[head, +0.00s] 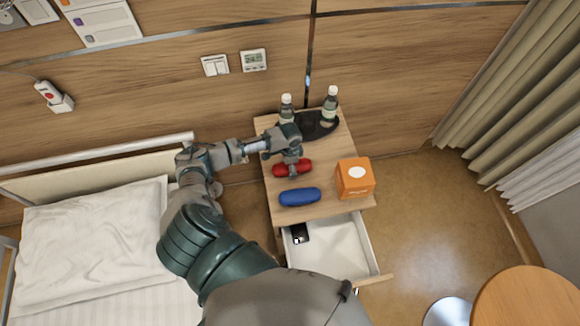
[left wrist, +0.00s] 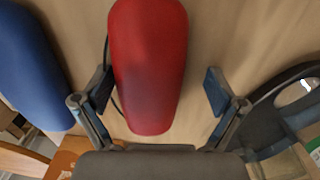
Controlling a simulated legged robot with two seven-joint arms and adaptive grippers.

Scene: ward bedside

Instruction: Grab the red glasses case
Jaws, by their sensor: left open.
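The red glasses case (head: 281,170) lies on the wooden bedside table (head: 333,203), behind a blue glasses case (head: 300,197). My left gripper (head: 292,162) is over the red case and hides part of it. In the left wrist view the red case (left wrist: 149,70) lies between the two open fingers of my left gripper (left wrist: 160,90), nearer the left finger. The blue case (left wrist: 35,65) is at the left of that view, outside the fingers. My right gripper is in neither view.
An orange box (head: 355,179) stands at the table's right side. Two bottles (head: 329,105) stand on a dark tray (head: 316,129) at the back. The drawer (head: 335,250) below is open with a small dark object (head: 300,233) inside. A bed (head: 90,235) is at the left.

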